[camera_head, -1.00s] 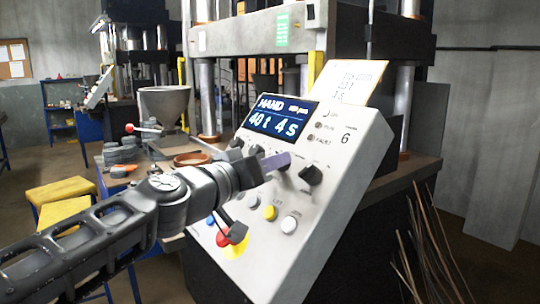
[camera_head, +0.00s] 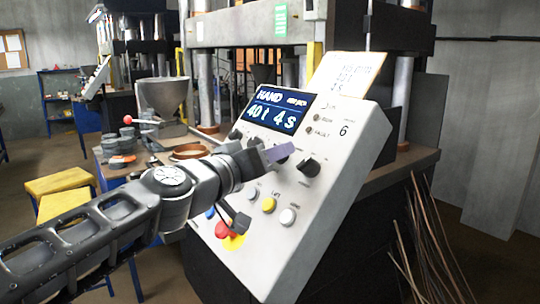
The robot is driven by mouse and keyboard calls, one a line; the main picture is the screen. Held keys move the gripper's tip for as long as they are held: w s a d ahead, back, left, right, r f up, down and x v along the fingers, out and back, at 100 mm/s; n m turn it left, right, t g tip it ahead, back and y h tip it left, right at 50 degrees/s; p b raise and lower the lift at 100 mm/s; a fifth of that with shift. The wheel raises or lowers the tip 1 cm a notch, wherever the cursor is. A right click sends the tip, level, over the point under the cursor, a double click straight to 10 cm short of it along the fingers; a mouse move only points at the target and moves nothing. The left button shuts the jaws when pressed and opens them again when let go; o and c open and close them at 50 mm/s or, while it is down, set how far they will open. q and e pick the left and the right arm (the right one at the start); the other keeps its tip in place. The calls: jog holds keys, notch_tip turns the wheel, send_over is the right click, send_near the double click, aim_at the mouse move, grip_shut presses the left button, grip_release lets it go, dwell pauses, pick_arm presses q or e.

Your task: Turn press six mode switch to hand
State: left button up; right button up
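The press six control panel (camera_head: 335,190) tilts toward me and bears the number 6. Its blue display (camera_head: 278,110) reads HAND, 40 t, 4 s. A row of black knobs lies below it; the rightmost knob (camera_head: 307,168) is clear to see. Others are partly behind my gripper, and I cannot read which one is the mode switch. My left gripper (camera_head: 259,187) is in front of the panel. Its purple-grey upper finger covers part of the knob row, and its dark lower finger is near the red button (camera_head: 223,230); it looks open. Contact cannot be told. My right gripper is out of view.
Yellow (camera_head: 269,205) and white (camera_head: 288,217) buttons sit below the knobs. A note card (camera_head: 347,76) stands above the panel. A grey hopper (camera_head: 162,95) and reddish dish (camera_head: 190,151) are left on the bench. Thin rods (camera_head: 425,250) lean at right.

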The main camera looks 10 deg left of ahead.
pick_arm(q)
jog(key=shift+s, duration=0.1)
jog(key=b+v, duration=0.1)
jog(key=v, duration=0.6)
jog(key=shift+s, duration=0.25)
jog(key=shift+a, duration=0.15)
